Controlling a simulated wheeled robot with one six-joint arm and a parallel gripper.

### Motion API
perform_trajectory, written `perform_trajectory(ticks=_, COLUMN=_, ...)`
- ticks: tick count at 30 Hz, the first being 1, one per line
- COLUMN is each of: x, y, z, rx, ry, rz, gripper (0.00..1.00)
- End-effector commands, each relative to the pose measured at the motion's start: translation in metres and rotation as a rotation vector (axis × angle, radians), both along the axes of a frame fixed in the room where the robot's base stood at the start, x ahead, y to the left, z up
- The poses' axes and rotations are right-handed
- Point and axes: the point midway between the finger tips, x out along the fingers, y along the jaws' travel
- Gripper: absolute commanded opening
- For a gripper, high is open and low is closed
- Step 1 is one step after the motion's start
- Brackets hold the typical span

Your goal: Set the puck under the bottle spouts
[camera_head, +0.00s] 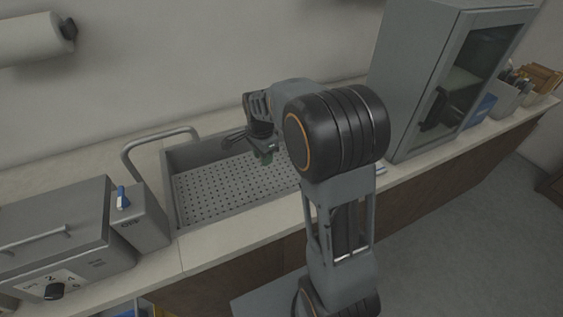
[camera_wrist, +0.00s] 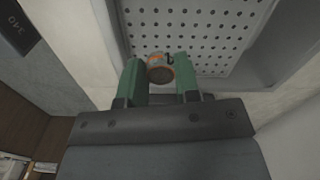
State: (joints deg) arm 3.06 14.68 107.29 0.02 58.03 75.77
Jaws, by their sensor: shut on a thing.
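The puck (camera_wrist: 160,72) shows in the wrist view as a small round piece with an orange rim, a grey face and a dark mark. It sits between the green fingertips of my gripper (camera_wrist: 161,78), which is shut on it. In the head view my gripper (camera_head: 265,152) hangs over the perforated floor of the sunken basin (camera_head: 230,188), near its back right part. The puck cannot be made out in the head view. No bottle spouts can be made out in either view.
A grey press-like machine (camera_head: 60,235) with a handle and dial stands left. A small grey box (camera_head: 140,217) with a blue lever is beside it. A curved metal rail (camera_head: 150,140) rises at the basin's left. A glass-fronted cabinet (camera_head: 430,85) stands right. A paper roll (camera_head: 30,38) hangs upper left.

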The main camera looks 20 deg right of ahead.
Motion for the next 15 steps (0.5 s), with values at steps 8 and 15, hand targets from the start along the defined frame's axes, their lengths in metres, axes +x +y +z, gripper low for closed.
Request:
perform_trajectory(ticks=8, x=0.02, y=-0.054, z=-0.04, rx=0.0, ry=0.003, rz=-0.004, gripper=0.08)
perform_trajectory(ticks=15, x=0.027, y=-0.072, z=-0.063, rx=0.0, ry=0.0, rz=-0.004, gripper=0.08)
